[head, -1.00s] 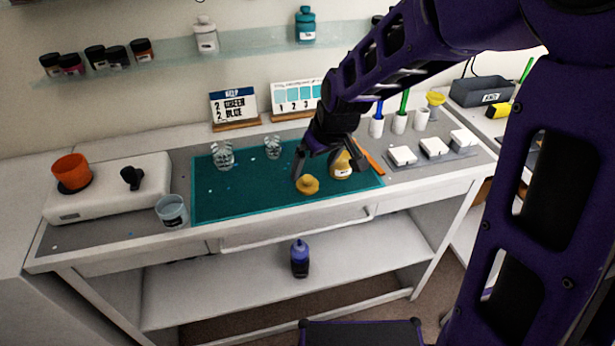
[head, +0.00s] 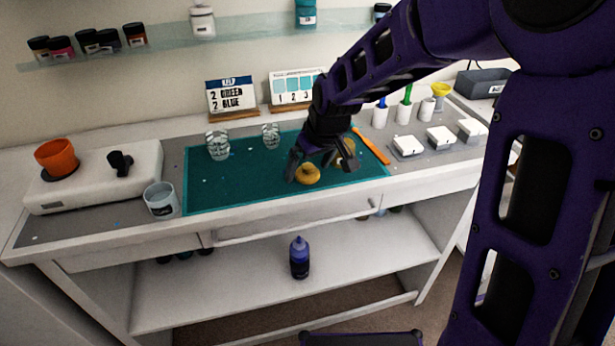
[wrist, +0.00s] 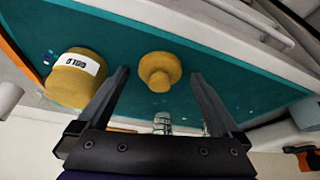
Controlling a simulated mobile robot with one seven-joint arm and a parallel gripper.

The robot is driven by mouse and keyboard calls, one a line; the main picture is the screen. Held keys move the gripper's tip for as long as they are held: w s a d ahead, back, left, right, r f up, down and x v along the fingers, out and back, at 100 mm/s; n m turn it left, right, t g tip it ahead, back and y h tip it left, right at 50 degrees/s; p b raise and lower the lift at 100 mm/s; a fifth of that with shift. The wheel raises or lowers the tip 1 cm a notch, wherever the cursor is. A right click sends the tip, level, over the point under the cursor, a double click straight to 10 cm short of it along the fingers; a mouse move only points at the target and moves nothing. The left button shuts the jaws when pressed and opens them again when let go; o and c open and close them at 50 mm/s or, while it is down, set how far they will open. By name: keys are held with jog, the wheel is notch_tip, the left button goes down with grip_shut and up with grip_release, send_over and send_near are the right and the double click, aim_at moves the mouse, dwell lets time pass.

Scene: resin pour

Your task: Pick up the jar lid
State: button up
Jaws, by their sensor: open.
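The jar lid (head: 307,174) is a yellow-gold disc with a raised knob, lying on the teal mat (head: 230,193). In the wrist view the lid (wrist: 159,71) lies ahead of and between my open fingers, apart from both. My gripper (head: 322,168) is open and empty, over the mat by the lid; its two fingers also show in the wrist view (wrist: 160,95). A gold jar with a white label (wrist: 76,77) stands beside the lid, to the left in the wrist view. In the head view my gripper mostly hides that jar.
Two clear cups (head: 218,145) (head: 271,136) stand at the mat's back. An orange stick (head: 371,146) lies by the mat's right edge. A clear bucket (head: 161,200) stands left of the mat. White blocks (head: 408,146) sit at right. The mat's front left is clear.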

jog(key=shift+r, duration=0.1)
jog(key=c, duration=1.3)
jog(key=shift+r, duration=0.1)
jog(key=shift+c, duration=0.2)
